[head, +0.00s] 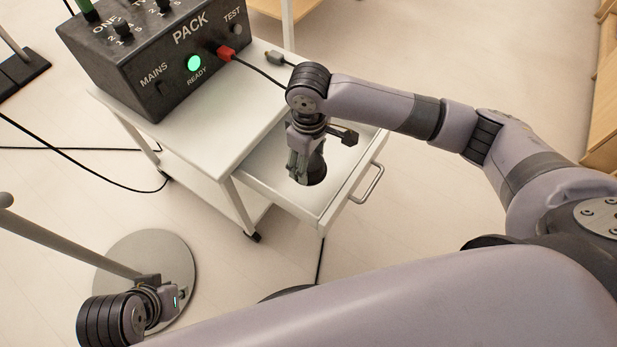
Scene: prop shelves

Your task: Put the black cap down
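My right gripper (303,170) points down into the open white drawer (345,192) of the cart. A dark rounded shape (318,170), which looks like the black cap, shows low beside and behind its fingers. The fingers partly hide it, so I cannot tell whether they grip it or whether it rests on the drawer floor. My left gripper (176,297) is at the lower left, above the round grey base of a stand. Its fingers are small and partly hidden, and I see nothing in them.
A black box (180,50) marked PACK, with a lit green light and a red plug (227,53), stands on the white cart top (205,130). A grey plug (273,57) lies behind. The stand's pole and base (150,255) are at lower left. Cables cross the floor.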

